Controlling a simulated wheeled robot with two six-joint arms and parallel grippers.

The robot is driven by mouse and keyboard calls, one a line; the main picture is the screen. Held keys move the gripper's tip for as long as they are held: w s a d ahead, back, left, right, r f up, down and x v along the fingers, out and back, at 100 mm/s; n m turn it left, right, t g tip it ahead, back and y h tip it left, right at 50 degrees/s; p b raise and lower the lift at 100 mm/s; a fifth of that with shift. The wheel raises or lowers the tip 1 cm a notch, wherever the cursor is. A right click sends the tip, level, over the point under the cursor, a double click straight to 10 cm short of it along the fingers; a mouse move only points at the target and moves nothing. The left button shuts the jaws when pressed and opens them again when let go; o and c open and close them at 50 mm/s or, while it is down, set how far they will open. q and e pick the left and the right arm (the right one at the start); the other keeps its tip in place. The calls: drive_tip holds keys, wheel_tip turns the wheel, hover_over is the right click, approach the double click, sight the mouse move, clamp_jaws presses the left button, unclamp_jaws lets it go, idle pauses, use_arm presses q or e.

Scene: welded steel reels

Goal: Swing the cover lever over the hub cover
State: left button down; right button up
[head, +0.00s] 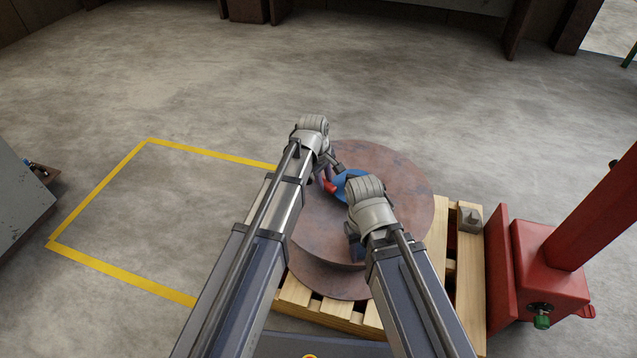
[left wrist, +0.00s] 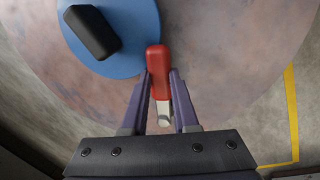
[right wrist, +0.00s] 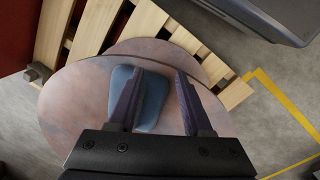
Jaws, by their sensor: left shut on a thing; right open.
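The rust-brown steel reel (head: 405,200) lies flat with the round blue hub cover (head: 345,181) at its middle. A black block (left wrist: 91,32) sits on the blue cover (left wrist: 125,62) in the left wrist view. The cover lever has a red grip (head: 330,187) and a short silver end. My left gripper (left wrist: 159,85) is shut on the lever's red grip (left wrist: 157,70), beside the cover's edge. My right gripper (right wrist: 158,90) is open above the reel's face. A blue-grey rounded piece (right wrist: 153,98) shows between its fingers; I cannot tell whether they touch it.
The reel rests on a wooden pallet (head: 468,290). A red post with a base (head: 550,265) stands close at the right. A yellow floor outline (head: 100,195) marks bare concrete at the left. A grey cabinet (head: 20,190) is at the far left.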

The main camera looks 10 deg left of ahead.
use_arm(q)
drive_tip(key=shift+w+d+n+y, duration=0.1)
drive_tip(key=shift+w+d+n, duration=0.25)
drive_tip(key=shift+n, duration=0.3)
drive_tip(key=shift+w+d+n+y, duration=0.1)
drive_tip(key=shift+w+n, duration=0.3)
drive_tip(key=shift+n, duration=0.2)
drive_tip(key=shift+w+d+n+y, duration=0.1)
drive_tip(key=shift+w+d+n, duration=0.25)
drive_tip(key=shift+n, duration=0.3)
drive_tip(key=shift+w, duration=0.1)
drive_tip(key=shift+a, duration=0.1)
drive_tip(key=c, duration=0.7)
unclamp_jaws()
drive_tip(key=shift+r, duration=0.15)
drive_tip(key=r+p, duration=0.2)
drive_tip(key=s+r+p, duration=0.1)
drive_tip(key=r+p, duration=0.4)
drive_tip(key=shift+s+a+r+p, duration=0.25)
drive_tip(key=shift+p, duration=0.1)
drive_tip(key=shift+f, duration=0.1)
